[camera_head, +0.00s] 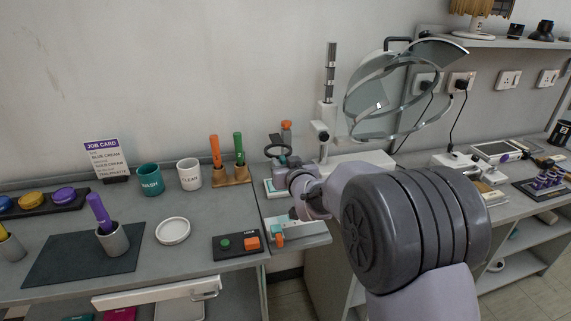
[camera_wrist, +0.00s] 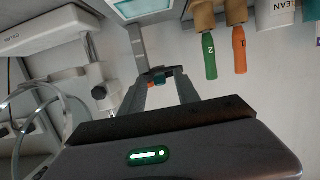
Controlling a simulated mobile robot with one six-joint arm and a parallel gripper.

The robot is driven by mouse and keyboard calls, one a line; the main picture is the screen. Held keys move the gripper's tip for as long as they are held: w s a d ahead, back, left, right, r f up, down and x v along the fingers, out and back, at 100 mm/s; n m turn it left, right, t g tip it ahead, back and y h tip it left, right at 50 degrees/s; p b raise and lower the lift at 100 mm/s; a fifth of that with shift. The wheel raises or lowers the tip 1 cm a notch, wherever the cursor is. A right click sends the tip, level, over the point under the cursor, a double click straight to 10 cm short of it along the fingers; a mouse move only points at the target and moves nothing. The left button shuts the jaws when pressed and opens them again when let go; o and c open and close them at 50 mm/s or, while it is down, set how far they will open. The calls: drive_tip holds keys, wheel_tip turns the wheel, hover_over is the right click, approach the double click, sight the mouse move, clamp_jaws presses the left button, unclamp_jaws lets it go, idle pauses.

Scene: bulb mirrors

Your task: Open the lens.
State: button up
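My gripper (camera_head: 283,170) is beside a black ring (camera_head: 277,148) on a small stand, left of the white post. In the wrist view my gripper's two grey fingers (camera_wrist: 160,78) are apart, with a small dark piece with blue and orange spots at their tips. I cannot tell whether they hold it or it lies behind them. Large clear round glass panes (camera_head: 385,92) on a stand are to the right of my gripper; part of their curved rims (camera_wrist: 35,118) shows at the lower left of the wrist view. I cannot tell which of these is the lens.
A wooden holder (camera_head: 231,175) with an orange and a green tool stands left of my gripper. Further left are a white cup (camera_head: 189,174), a teal cup (camera_head: 150,179) and a white dish (camera_head: 173,231). A dark button box (camera_head: 238,245) sits at the table's edge.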

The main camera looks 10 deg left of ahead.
drive_tip(key=p+v, duration=0.3)
drive_tip(key=v, duration=1.4)
drive_tip(key=shift+s, duration=0.2)
drive_tip(key=shift+d, duration=0.1)
drive_tip(key=s+d+r+m+g+h, duration=0.1)
drive_tip(key=s+d+m+g+h, duration=0.15)
drive_tip(key=s+d, duration=0.35)
drive_tip(key=s+d+r+m+g+h, duration=0.1)
drive_tip(key=s+d+r+m+h, duration=0.2)
drive_tip(key=d, duration=0.6)
drive_tip(key=s+d+f+m+g, duration=0.1)
drive_tip(key=s+m+g, duration=0.1)
drive_tip(key=s, duration=0.8)
drive_tip(key=s+d+f+m+g, duration=0.1)
drive_tip(key=s+m+g, duration=0.1)
drive_tip(key=s, duration=0.8)
drive_tip(key=shift+f+y, duration=0.4)
drive_tip(key=shift+y, duration=0.05)
